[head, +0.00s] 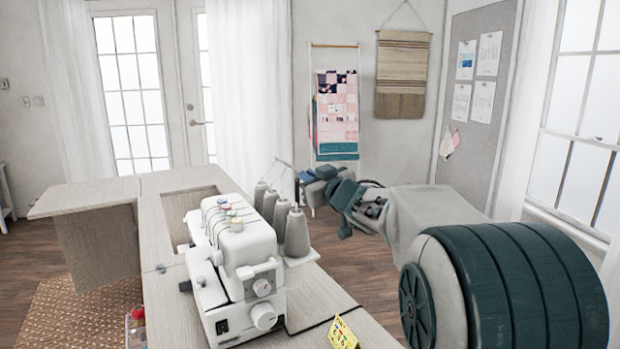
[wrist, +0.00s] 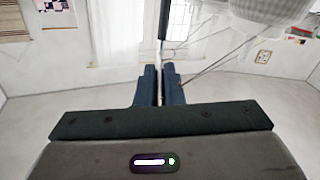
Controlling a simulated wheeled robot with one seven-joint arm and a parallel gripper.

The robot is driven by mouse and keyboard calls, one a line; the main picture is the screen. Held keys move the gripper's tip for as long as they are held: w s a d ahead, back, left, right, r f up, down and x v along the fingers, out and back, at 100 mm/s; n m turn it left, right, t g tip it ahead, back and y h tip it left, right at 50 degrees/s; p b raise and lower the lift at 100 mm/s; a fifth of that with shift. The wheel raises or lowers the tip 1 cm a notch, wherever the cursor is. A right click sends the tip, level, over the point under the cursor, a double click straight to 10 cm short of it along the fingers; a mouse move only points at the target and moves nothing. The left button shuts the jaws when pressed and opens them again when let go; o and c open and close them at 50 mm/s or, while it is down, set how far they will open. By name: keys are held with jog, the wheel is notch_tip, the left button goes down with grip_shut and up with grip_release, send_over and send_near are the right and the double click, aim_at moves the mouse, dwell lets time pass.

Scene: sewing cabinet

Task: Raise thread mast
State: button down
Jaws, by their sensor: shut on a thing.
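The white serger (head: 235,262) stands on the cabinet top, with several grey thread cones (head: 297,233) on its rear stand. The thread mast (head: 296,194) is a thin upright rod behind the cones, with a thin arm slanting from its top to the upper left. My gripper (head: 300,178) reaches in from the right and is shut on the mast near its top. In the wrist view my two blue fingers (wrist: 159,72) close around the thin rod, and a dark length of the mast (wrist: 163,22) extends past them. The mast's base is hidden behind the cones in the head view.
The cabinet top (head: 165,262) has a rectangular opening (head: 185,200) behind the serger and a side leaf (head: 85,196) at left. A yellow card (head: 342,333) stands at the front. A cone (wrist: 272,8) hangs close at upper right in the wrist view.

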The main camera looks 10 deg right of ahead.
notch_tip(320, 180, up, 19)
jog(key=p, duration=1.8)
jog(key=c, duration=1.8)
grip_release()
jog(key=shift+r, duration=0.1)
jog(key=shift+c, duration=0.2)
jog(key=o, duration=0.3)
jog(key=shift+f, duration=0.2)
jog(key=v, duration=1.4)
jog(key=shift+b, duration=0.4)
jog(key=shift+r, duration=0.1)
